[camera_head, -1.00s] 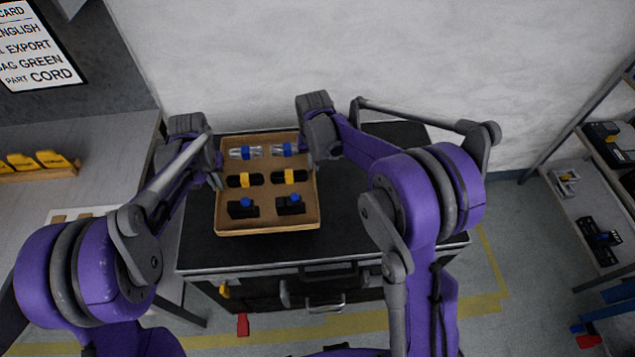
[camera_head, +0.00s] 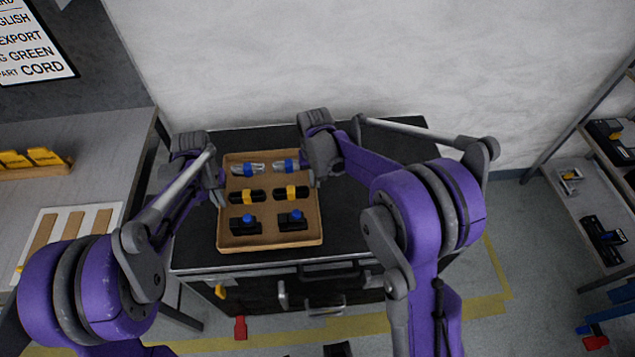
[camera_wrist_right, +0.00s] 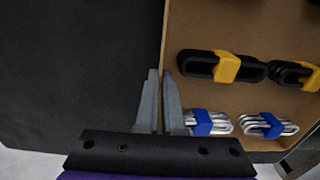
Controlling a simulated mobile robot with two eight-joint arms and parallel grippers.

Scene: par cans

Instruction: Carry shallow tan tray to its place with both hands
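The shallow tan tray (camera_head: 270,245) is over the black cabinet top, level as far as I can tell; whether it touches the top is unclear. It holds several fittings in three rows of two: silver clamps with blue bands, black pieces with yellow bands, and black blocks with blue knobs. My left gripper (camera_head: 217,188) is at the tray's left wall; its fingers are mostly hidden. My right gripper (camera_head: 316,178) is at the right wall. In the right wrist view, its fingers (camera_wrist_right: 164,103) stand close together on either side of the tray wall.
The black cabinet top (camera_head: 355,230) has bare room right of the tray. A pale wall is behind. A grey bench (camera_head: 100,160) at left carries a white board with tan strips (camera_head: 72,225) and yellow bins (camera_head: 30,160). Shelves (camera_head: 590,200) stand at right.

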